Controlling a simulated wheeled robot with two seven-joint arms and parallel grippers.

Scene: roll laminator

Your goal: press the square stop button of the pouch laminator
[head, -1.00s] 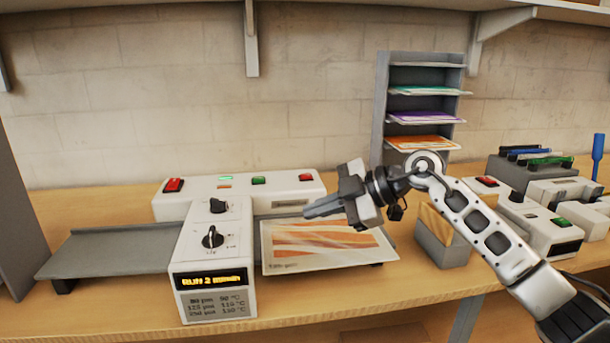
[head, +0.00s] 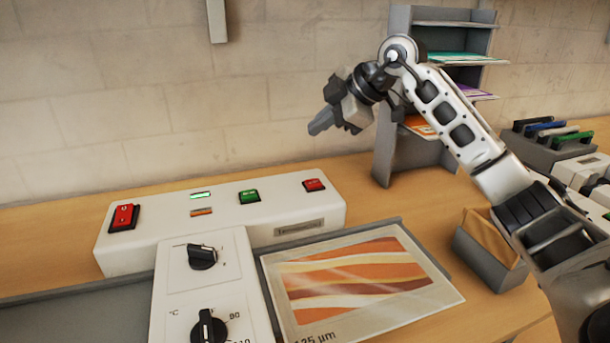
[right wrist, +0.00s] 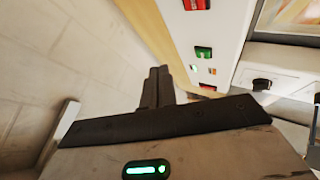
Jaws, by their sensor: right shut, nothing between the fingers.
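The pouch laminator (head: 225,235) is a white machine on the wooden bench. Its square red stop button (head: 314,185) is at the right end of the top, right of a green button (head: 249,196). The stop button also shows at the top edge of the right wrist view (right wrist: 196,4). My right gripper (head: 321,123) is shut and empty, appearing above the stop button in the head view and apart from it. Its closed fingers (right wrist: 156,88) show in the right wrist view. My left gripper is not in view.
A red rocker switch (head: 124,216) is at the laminator's left end, with two dials (head: 203,257) in front. A striped pouch (head: 350,285) lies on the right tray. A grey shelf rack (head: 393,150) stands behind my right arm; a grey bin (head: 487,258) is at right.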

